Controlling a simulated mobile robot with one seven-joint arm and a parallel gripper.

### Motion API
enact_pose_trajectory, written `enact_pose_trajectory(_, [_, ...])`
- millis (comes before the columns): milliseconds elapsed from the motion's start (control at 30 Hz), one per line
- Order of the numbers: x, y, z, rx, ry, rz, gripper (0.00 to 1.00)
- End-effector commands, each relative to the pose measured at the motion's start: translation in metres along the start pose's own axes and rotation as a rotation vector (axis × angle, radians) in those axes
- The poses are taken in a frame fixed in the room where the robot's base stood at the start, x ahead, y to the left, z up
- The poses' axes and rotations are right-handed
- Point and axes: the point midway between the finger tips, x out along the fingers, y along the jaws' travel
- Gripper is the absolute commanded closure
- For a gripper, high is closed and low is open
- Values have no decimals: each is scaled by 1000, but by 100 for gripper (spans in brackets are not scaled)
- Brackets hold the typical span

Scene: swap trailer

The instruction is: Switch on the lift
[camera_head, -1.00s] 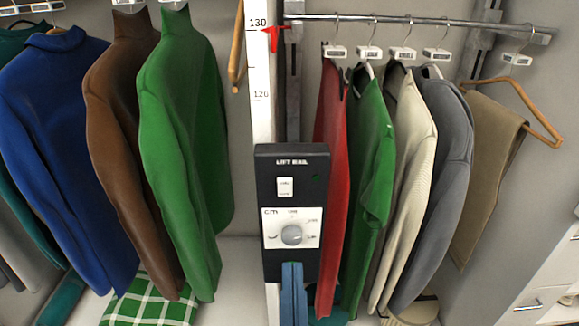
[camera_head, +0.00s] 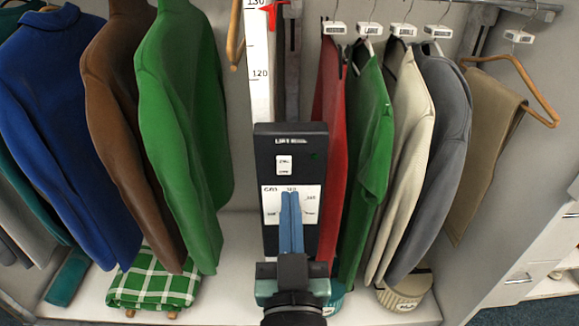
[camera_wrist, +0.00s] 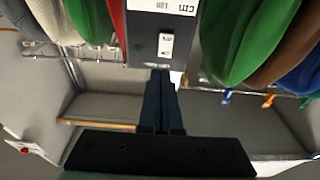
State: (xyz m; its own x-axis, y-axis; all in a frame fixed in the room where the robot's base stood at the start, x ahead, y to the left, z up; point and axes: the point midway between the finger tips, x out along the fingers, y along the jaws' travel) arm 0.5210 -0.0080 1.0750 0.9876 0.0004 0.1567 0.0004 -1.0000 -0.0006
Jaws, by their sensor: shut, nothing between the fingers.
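The dark lift rail panel (camera_head: 265,150) stands upright between the two groups of hanging clothes. A small white rocker switch (camera_head: 284,165) is on its upper part, with a small dark green spot (camera_head: 315,155) to its right. Below it a white cm scale plate (camera_head: 270,206) is partly covered by my gripper; its dial is hidden. My gripper (camera_head: 291,196) has its blue fingers together and empty, tips below the switch in the head view. In the wrist view, turned upside down, the switch (camera_wrist: 166,45) lies just beyond the fingertips (camera_wrist: 160,74). I cannot tell whether they touch the panel.
A red sweater (camera_head: 329,120) hangs close to the panel's right, with several garments beyond it. A green sweater (camera_head: 180,140) hangs to the left. A white height scale (camera_head: 258,75) rises behind the panel. A checked green cloth (camera_head: 155,285) lies at lower left.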

Motion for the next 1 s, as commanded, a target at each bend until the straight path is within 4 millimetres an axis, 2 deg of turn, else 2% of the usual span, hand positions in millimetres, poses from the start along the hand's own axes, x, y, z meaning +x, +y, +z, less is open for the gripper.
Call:
enact_pose_trajectory(33, [11,0,-3,-2,2,0,100])
enact_pose_trajectory(200, [38,0,-2,-2,1,0,100])
enact_pose_trajectory(400, [59,0,-1,-1,1,1,100])
enact_pose_trajectory(1000, [68,0,-3,-1,-13,0,100])
